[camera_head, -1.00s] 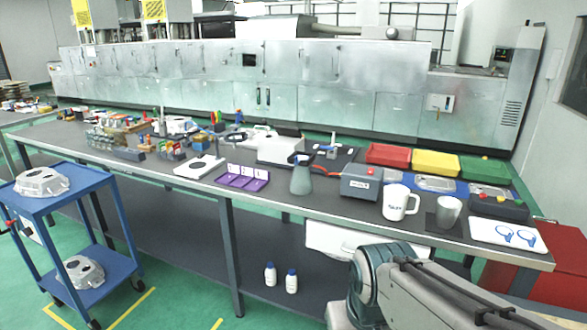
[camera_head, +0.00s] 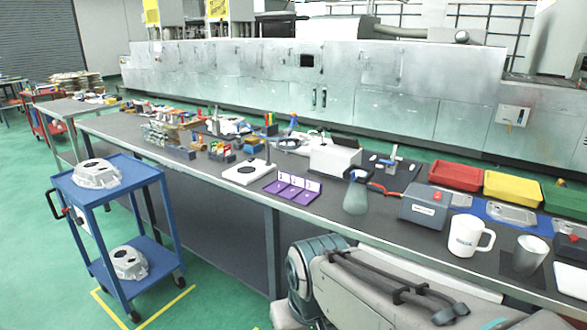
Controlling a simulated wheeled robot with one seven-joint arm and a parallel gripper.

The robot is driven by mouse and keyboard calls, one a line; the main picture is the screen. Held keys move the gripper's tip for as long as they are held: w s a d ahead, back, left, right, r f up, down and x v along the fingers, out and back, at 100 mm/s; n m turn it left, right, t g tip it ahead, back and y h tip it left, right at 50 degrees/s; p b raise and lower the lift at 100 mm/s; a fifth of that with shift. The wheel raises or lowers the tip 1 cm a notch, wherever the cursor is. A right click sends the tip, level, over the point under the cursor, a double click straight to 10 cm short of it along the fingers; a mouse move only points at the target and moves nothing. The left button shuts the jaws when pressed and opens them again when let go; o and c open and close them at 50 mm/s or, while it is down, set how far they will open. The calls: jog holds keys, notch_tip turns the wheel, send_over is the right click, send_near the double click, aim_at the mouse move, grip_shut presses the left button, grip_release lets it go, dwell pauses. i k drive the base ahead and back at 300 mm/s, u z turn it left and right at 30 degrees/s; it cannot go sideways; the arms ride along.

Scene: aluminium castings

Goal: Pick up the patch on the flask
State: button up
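The flask (camera_head: 356,194) is a grey-green conical vessel standing upright near the front edge of the long table, between the purple holder and a grey box. Something dark with a bluish-white edge sits at its mouth; I cannot make out a separate patch on it. My arm crosses the lower right of the view, in front of the table. My gripper is outside the picture.
The long grey table (camera_head: 226,182) is crowded. Near the flask are a purple holder (camera_head: 290,188), a grey box (camera_head: 425,205), a white mug (camera_head: 469,236) and a metal cup (camera_head: 529,254). A blue cart (camera_head: 108,193) with castings stands at the left.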

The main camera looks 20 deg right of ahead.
aim_at(357, 172)
jog(key=u, duration=0.05)
jog(key=i, duration=0.65)
jog(key=z, duration=0.75)
jog(key=i, duration=0.5)
jog(key=z, duration=0.5)
